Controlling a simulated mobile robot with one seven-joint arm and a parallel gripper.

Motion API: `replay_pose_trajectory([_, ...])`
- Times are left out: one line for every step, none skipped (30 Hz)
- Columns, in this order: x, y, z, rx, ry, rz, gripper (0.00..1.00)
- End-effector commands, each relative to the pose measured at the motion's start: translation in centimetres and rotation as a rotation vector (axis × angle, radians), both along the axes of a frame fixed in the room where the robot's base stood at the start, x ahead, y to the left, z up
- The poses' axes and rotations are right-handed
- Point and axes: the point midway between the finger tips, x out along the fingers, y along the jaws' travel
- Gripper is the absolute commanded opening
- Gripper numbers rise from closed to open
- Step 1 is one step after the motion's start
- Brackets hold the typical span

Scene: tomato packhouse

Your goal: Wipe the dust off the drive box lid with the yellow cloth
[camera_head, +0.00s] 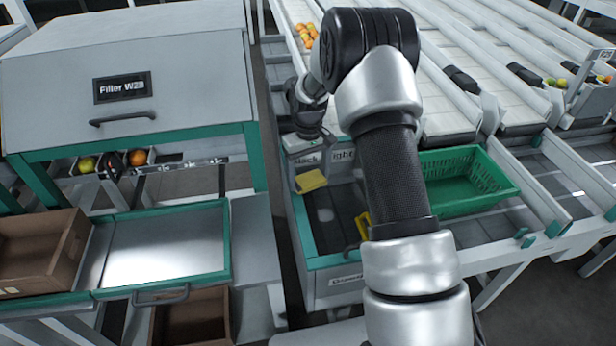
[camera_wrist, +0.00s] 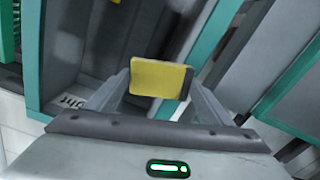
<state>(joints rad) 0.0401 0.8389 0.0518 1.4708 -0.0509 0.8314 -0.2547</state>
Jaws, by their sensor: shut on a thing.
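My gripper (camera_wrist: 158,95) is shut on the yellow cloth, which sits between its two fingertips in the wrist view. The yellow cloth (camera_head: 311,181) also shows in the head view as a small flat piece below my wrist. It hangs over a green-edged grey unit (camera_head: 300,232) with a dark inner surface (camera_head: 338,236) and a paler patch on it. I cannot tell whether this dark surface is the drive box lid, or whether the cloth touches anything. My forearm hides part of the unit's right side.
A second yellow piece (camera_head: 362,224) shows beside my arm. A green crate (camera_head: 466,178) stands to the right below the conveyor lanes (camera_head: 480,60). At left are a large grey filler hood (camera_head: 180,85), a steel tray (camera_head: 165,245) and a brown box (camera_head: 75,240).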

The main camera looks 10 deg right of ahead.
Motion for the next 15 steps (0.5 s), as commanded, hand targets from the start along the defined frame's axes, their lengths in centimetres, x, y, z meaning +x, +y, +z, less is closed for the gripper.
replay_pose_trajectory([0.0, -0.4, 0.0, 0.0, 0.0, -0.001, 0.56])
replay_pose_trajectory([0.0, -0.6, -0.1, 0.0, 0.0, -0.001, 0.56])
replay_pose_trajectory([0.0, -0.9, -0.1, 0.0, 0.0, -0.002, 0.56])
replay_pose_trajectory([0.0, -1.2, -0.1, 0.0, 0.0, -0.003, 0.56])
replay_pose_trajectory([0.0, -1.5, -0.1, 0.0, 0.0, -0.003, 0.56])
replay_pose_trajectory([0.0, -1.9, -0.2, 0.0, 0.0, -0.003, 0.56])
replay_pose_trajectory([0.0, -2.2, -0.2, 0.0, 0.0, -0.003, 0.56])
replay_pose_trajectory([0.0, -2.4, -0.2, 0.0, 0.0, -0.002, 0.56])
replay_pose_trajectory([0.0, -2.7, -0.2, 0.0, 0.0, -0.002, 0.56])
replay_pose_trajectory([0.0, -3.0, -0.3, 0.0, 0.0, -0.002, 0.56])
replay_pose_trajectory([0.0, -3.1, -0.3, 0.0, 0.0, -0.002, 0.56])
replay_pose_trajectory([0.0, -3.3, -0.3, 0.0, 0.001, -0.002, 0.56])
replay_pose_trajectory([0.0, -3.4, -0.3, 0.0, 0.001, -0.002, 0.56])
replay_pose_trajectory([0.0, -3.4, -0.3, 0.0, 0.001, -0.002, 0.56])
replay_pose_trajectory([0.0, -3.5, -0.3, 0.0, 0.001, -0.002, 0.56])
